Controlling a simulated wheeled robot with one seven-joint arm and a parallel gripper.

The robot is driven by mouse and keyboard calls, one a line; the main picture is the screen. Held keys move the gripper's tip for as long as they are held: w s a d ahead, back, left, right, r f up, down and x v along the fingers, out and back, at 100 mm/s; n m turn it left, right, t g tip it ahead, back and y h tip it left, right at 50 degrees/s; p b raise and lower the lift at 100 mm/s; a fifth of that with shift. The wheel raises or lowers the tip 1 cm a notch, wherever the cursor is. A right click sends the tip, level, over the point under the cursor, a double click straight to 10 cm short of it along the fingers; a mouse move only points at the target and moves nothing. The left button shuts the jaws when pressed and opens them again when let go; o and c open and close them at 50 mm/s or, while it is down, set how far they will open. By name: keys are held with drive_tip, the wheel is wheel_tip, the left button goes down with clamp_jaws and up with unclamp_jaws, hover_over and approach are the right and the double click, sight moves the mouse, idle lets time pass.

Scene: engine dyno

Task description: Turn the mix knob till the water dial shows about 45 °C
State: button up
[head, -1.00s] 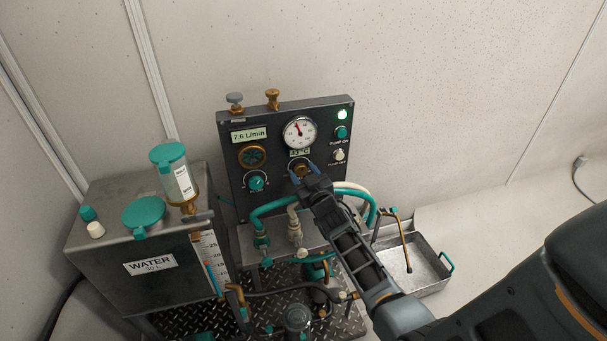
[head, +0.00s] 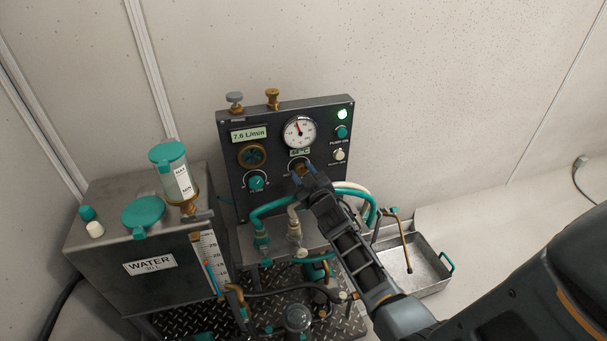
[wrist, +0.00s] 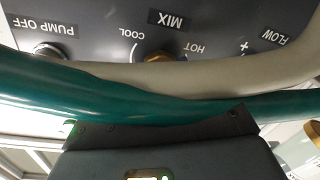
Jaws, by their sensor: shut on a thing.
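The brass mix knob (head: 299,167) sits low on the dark control panel, under a small °C readout (head: 299,153). The readout seems to show a number in the mid-forties; its last digit is too small to be sure of. A round white dial (head: 299,132) with a red needle is above it. My gripper (head: 304,176) is shut on the mix knob. In the wrist view, upside down, the knob (wrist: 162,57) shows beside the MIX label (wrist: 166,19), between COOL and HOT. Hoses hide my fingertips there.
A teal hose (wrist: 90,90) and a pale hose (wrist: 215,73) cross close by my gripper. The flow knob (head: 256,183), pump button (head: 341,132) and white button (head: 339,155) are nearby. A water tank (head: 120,285) stands left, a metal tray (head: 425,248) lower right.

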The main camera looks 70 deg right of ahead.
drive_tip(key=o, duration=1.1)
drive_tip(key=shift+c, duration=0.2)
drive_tip(key=b+v, duration=0.1)
drive_tip(key=v, duration=0.7)
drive_tip(key=shift+w, duration=0.1)
